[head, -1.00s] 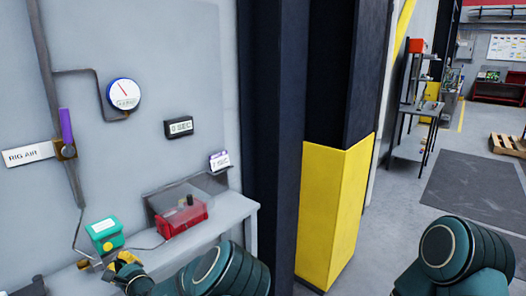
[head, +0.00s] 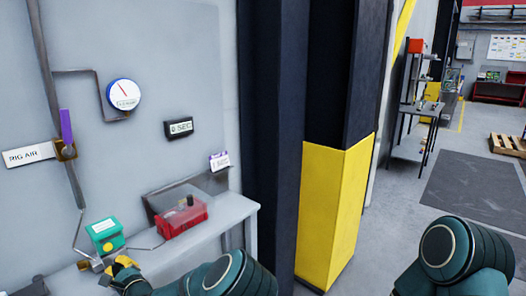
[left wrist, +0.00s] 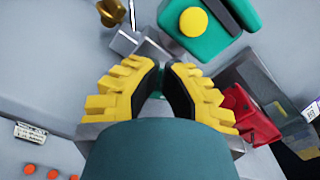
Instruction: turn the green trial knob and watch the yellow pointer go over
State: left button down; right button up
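A green box (head: 107,233) with a white label and a round yellow disc on its face stands at the back of the bench; its green side and yellow disc (left wrist: 193,22) show at the top of the left wrist view. I cannot make out a separate green knob or a yellow pointer. My left gripper (head: 120,267), with yellow ribbed fingers, is just in front of the box, apart from it in the left wrist view. Its fingertips (left wrist: 163,67) are close together, with a narrow gap and something dark green behind; whether they hold it is unclear. My right gripper is out of view.
A red box (head: 180,218) with a clear cover and dark knob sits right of the green box. A gauge (head: 123,94), a purple-handled valve (head: 66,135) and a timer (head: 179,127) are on the wall. A yellow-based column (head: 330,210) stands at right.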

pick_arm(q)
jog(key=shift+s+a+f+b, duration=0.25)
jog(key=shift+s+f+b, duration=0.1)
jog(key=shift+f, duration=0.1)
dwell(0.5)
jog(key=shift+s+a+r, duration=0.1)
jog(key=shift+r, duration=0.05)
jog(key=shift+s+r+p, duration=0.1)
jog(key=shift+s+p, duration=0.05)
jog(key=shift+p, duration=0.15)
jog(key=v, duration=0.5)
jog(key=shift+s+d, duration=0.25)
jog(key=shift+s, duration=0.05)
